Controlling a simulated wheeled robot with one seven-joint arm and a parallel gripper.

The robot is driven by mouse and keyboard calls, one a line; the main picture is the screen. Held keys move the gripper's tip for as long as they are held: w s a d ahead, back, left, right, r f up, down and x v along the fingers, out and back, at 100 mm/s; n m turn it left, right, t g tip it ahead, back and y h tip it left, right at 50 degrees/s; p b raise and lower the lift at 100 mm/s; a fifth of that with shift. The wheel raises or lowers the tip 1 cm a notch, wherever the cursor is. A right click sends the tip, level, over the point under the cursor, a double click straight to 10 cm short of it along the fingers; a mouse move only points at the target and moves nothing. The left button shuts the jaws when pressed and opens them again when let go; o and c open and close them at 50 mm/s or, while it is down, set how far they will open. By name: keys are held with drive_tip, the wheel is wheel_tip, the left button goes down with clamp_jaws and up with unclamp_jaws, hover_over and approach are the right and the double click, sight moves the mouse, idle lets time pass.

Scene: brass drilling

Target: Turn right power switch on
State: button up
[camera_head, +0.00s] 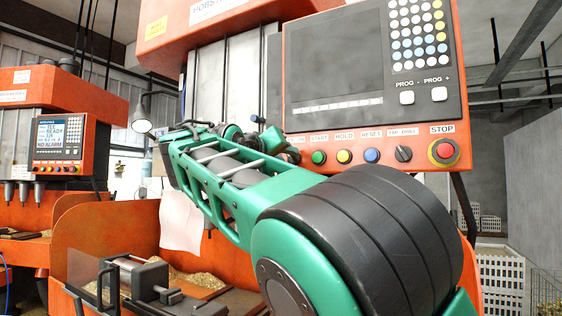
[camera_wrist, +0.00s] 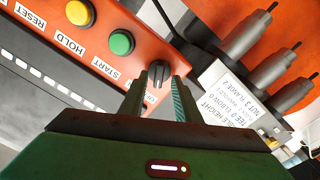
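The power switch is a black rotary knob (camera_wrist: 158,72) on the orange control panel, at the end of the button row. Its label is partly hidden by my fingers in the wrist view. My gripper (camera_wrist: 160,84) is at the knob, with one finger on each side and the knob between the tips. The fingers stand apart; I cannot tell whether they touch the knob. In the head view, my arm hides the switch. The right machine's screen (camera_head: 333,58) is dark.
A green start button (camera_wrist: 121,42) and a yellow hold button (camera_wrist: 79,12) sit beside the knob. A red stop button (camera_head: 443,152) is at the panel's right end. Grey spindles (camera_wrist: 245,35) hang close by. The left machine's screen (camera_head: 59,143) is lit.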

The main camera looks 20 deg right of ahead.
clamp_jaws()
drive_tip(key=shift+a, duration=0.1)
drive_tip(key=m, duration=0.6)
drive_tip(key=shift+s+d+m, duration=0.15)
drive_tip(key=shift+d+m, duration=0.05)
drive_tip(key=shift+m, duration=0.1)
drive_tip(key=m, duration=0.5)
drive_tip(key=shift+s, duration=0.1)
drive_tip(key=shift+f, duration=0.1)
idle(0.3)
